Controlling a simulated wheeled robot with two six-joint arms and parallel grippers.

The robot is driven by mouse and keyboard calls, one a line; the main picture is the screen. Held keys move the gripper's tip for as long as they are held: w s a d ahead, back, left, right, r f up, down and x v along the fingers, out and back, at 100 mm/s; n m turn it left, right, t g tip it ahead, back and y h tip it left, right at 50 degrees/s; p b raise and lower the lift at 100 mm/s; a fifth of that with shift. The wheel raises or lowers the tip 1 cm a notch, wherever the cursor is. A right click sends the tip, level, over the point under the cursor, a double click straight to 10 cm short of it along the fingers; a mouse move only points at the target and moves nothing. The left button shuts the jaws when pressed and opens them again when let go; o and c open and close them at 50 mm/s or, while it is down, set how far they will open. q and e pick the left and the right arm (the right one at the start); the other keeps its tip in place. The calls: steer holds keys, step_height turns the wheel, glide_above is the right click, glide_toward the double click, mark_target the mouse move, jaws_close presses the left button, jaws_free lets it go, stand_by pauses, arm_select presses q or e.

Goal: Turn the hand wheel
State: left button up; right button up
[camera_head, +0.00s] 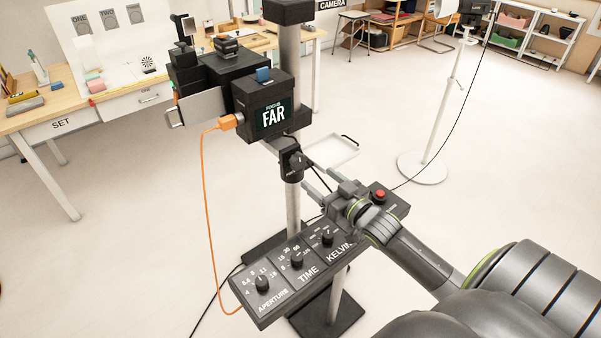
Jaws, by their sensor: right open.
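A dark hand wheel (296,163), small in this view, sits on the black clamp block on the upright post, below the camera box. Its exact shape and angle are hard to make out. My right gripper (317,178) comes in from the lower right, just right of and below the wheel. Its two fingers are spread and point up and left toward the post, with nothing visible between them. They appear apart from the wheel. My left gripper is not in view.
A control panel (285,275) with APERTURE, TIME and KELVIN knobs and a red button (380,194) lies below my arm. A small tray (335,150) projects behind the post. Open floor surrounds the stand.

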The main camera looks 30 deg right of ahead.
mark_target(301, 165)
steer(key=w, duration=0.2)
steer(key=w+b, duration=0.1)
steer(key=w, duration=0.1)
steer(key=w+b, duration=0.1)
steer(key=w, duration=0.2)
steer(key=shift+w+a+f, duration=0.1)
steer(key=shift+a, duration=0.2)
steer(key=shift+w+b, duration=0.3)
steer(key=shift+w, duration=0.45)
steer(key=shift+a, duration=0.1)
steer(key=c, duration=1)
